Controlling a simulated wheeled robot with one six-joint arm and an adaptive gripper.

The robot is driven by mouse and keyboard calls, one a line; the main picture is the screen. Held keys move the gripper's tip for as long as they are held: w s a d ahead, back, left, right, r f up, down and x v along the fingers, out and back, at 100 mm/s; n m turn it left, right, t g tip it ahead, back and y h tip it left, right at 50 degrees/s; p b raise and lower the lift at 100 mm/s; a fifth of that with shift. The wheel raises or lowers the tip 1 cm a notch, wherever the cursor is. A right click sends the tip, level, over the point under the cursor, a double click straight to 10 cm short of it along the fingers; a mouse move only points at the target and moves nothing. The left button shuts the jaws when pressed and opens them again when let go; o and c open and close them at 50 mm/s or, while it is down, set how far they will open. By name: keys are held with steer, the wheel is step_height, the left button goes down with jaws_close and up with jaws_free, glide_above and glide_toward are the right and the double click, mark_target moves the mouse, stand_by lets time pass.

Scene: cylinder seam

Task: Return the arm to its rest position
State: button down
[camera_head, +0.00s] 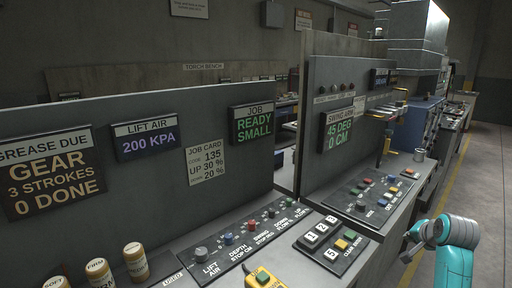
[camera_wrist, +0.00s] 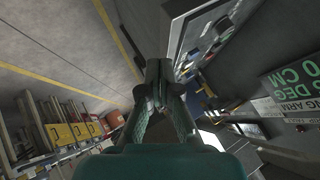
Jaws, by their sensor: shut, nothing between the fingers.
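My gripper (camera_wrist: 158,72) shows in the wrist view with its two dark fingers together and nothing between them. In the head view my teal arm stands at the lower right, bent at the elbow. Its gripper end (camera_head: 408,252) points left, in front of the console's right part and apart from it. The fingertips are too small there to make out clearly.
A control console (camera_head: 290,240) with knobs and buttons runs along the left and middle. Upright panels carry displays reading "READY SMALL" (camera_head: 252,122) and "45 DEG 0 CM" (camera_head: 340,134). Several tan canisters (camera_head: 135,262) stand at lower left. The floor aisle (camera_head: 480,180) at right is clear.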

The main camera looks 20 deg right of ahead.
steer(key=s+a+f+n+t, duration=0.2)
steer(key=s+a+f+n, duration=0.15)
steer(key=a+f, duration=0.95)
steer(key=s+a+f+n+t, duration=0.15)
steer(key=s+a+f, duration=0.35)
steer(key=a+f, duration=0.85)
steer(key=s+a+r+n+t+y, duration=0.1)
steer(key=s+a+r+n, duration=0.15)
steer(key=s+a, duration=0.55)
steer(key=s+a+r+n+t+y, duration=0.1)
steer(key=s+a+r+n, duration=0.15)
steer(key=s+a, duration=0.55)
steer(key=s+a+r+n+y, duration=0.1)
steer(key=s+a+r+n, duration=0.1)
steer(key=s+r, duration=0.3)
steer(key=s+a+r+n+t+y, duration=0.1)
steer(key=s+a+r+n, duration=0.2)
steer(key=s, duration=0.6)
steer(key=shift+s+a+r+y, duration=0.4)
steer(key=shift+a+r, duration=0.15)
steer(key=shift+r, duration=0.55)
